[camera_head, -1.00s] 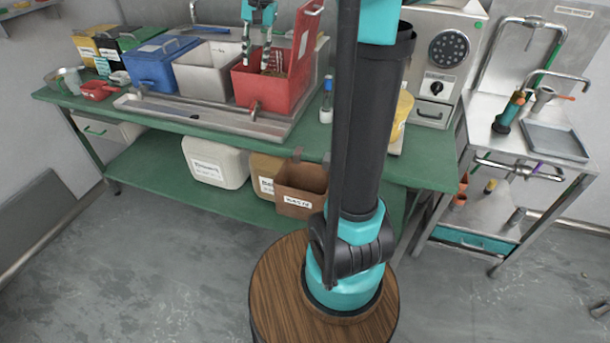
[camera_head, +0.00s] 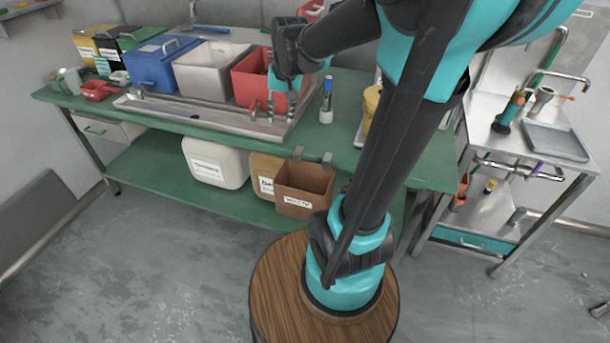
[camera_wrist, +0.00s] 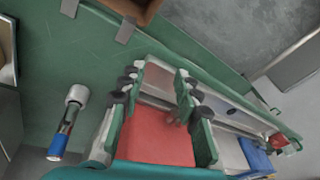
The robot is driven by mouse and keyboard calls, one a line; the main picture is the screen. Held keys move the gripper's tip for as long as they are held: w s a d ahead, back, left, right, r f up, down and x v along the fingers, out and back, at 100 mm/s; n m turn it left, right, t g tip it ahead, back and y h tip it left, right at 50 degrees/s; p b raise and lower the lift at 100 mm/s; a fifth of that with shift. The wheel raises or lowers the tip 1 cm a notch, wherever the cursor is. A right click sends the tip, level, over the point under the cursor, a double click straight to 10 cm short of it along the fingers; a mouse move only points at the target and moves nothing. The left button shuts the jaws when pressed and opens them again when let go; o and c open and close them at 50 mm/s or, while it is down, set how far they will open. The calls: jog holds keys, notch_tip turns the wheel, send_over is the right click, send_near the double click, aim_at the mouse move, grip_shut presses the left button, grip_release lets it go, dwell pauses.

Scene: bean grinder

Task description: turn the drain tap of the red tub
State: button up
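The red tub (camera_head: 246,82) stands at the right end of the metal tray on the bench. My gripper (camera_head: 280,119) hangs with its fingers down at the tub's front right and hides part of it. In the wrist view, the fingers (camera_wrist: 155,82) are spread apart, with the red tub (camera_wrist: 155,140) showing between them. I see nothing held. The drain tap (camera_head: 253,110) is a small metal piece low on the tub's front, just left of the fingers.
A grey tub (camera_head: 208,72) and a blue tub (camera_head: 160,65) stand left of the red one on the metal tray (camera_head: 185,118). A blue-topped bottle (camera_head: 326,102) stands close on the right. A brown waste bin (camera_head: 304,187) hangs at the bench's front edge.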

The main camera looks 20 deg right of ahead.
jog(key=s+d+f+n+t+h, duration=0.1)
jog(key=s+d+f+n, duration=0.1)
jog(key=s+f, duration=1)
jog(key=shift+s+d+f+n, duration=0.25)
jog(key=shift+s+d, duration=0.25)
jog(key=shift+s, duration=0.6)
jog(key=shift+r, duration=0.1)
